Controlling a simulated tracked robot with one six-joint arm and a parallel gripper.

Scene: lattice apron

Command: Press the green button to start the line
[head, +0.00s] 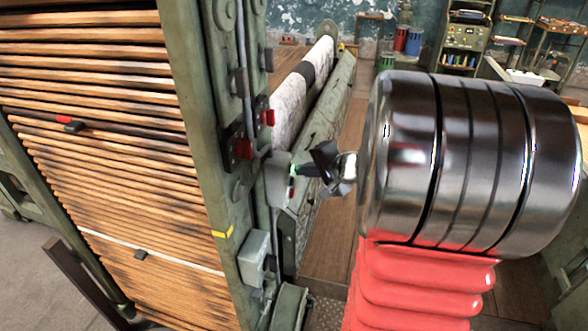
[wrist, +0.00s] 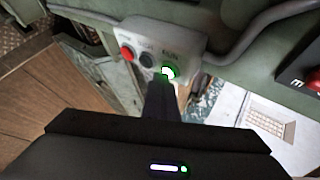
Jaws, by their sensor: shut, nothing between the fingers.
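The green button (wrist: 169,71) glows at the right end of a pale control box (wrist: 185,38) in the wrist view. A black button (wrist: 147,60) and a red button (wrist: 126,53) sit to its left on the same box. My gripper (wrist: 161,80) is shut and empty, its tips right at the lower left edge of the green button. I cannot tell if they touch it. In the head view the green button (head: 293,169) shows as a small green glow beside my dark gripper (head: 303,171), on the control box (head: 276,181) at the green post.
Red switches (head: 243,148) and a grey box (head: 253,254) are on the green post (head: 205,120). Stacked wooden slats (head: 90,150) fill the left. A pale roll (head: 303,90) lies behind the control box. In the wrist view, a cable (wrist: 255,35) runs right from the box.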

